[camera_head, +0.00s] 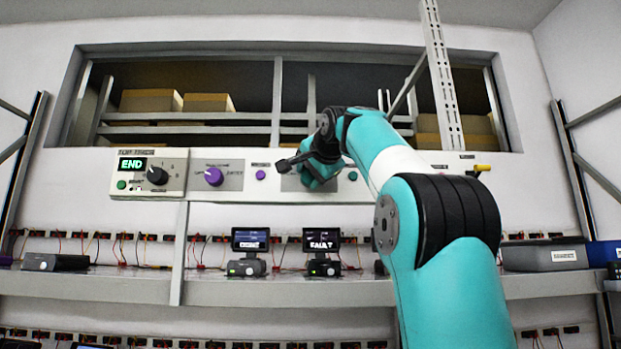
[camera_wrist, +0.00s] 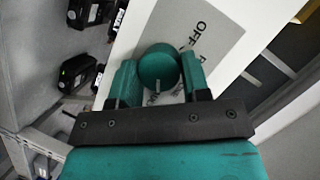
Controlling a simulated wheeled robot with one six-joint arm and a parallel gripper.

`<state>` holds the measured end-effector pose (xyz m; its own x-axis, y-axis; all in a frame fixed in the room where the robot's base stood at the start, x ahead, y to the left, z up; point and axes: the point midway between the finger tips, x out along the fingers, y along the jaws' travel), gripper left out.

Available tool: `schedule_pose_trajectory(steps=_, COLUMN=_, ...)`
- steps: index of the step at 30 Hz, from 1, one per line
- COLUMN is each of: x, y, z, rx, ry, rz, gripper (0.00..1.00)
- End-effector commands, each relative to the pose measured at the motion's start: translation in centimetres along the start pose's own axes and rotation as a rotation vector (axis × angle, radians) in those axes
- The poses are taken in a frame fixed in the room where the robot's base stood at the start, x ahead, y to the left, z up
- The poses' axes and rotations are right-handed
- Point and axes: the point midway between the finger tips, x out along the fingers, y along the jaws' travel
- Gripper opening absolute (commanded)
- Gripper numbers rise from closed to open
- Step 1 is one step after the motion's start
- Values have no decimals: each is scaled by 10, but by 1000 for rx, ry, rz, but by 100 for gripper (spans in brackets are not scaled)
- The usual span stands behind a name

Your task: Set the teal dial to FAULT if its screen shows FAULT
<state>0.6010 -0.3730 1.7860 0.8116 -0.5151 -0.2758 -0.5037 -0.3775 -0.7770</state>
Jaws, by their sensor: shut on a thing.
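The teal dial (camera_wrist: 158,66) sits on a grey plate (camera_wrist: 206,38) between the two teal fingers of my gripper (camera_wrist: 160,78) in the wrist view. The fingers are shut on its sides. A pale pointer line shows on the dial's lower edge in that view. "OFF" is printed on the plate; other lettering is partly hidden. In the head view my gripper (camera_head: 318,172) is at the wall panel and hides the dial. Below it, a screen (camera_head: 322,240) on a dark unit reads FAULT.
Left along the panel are a purple dial (camera_head: 213,176) and a timer box (camera_head: 125,183) whose display reads END. A second screen (camera_head: 250,239) stands on the shelf; its text is hard to read. A small teal button (camera_head: 353,176) is right of my gripper. A grey bin (camera_head: 540,257) stands at right.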

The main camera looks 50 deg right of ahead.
Motion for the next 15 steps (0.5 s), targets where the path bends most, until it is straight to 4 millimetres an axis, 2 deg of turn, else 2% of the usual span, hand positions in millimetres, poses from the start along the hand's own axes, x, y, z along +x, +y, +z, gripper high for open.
schedule_pose_trajectory(steps=15, x=1, y=2, z=0, rx=100, ry=-6, rz=-38, gripper=19)
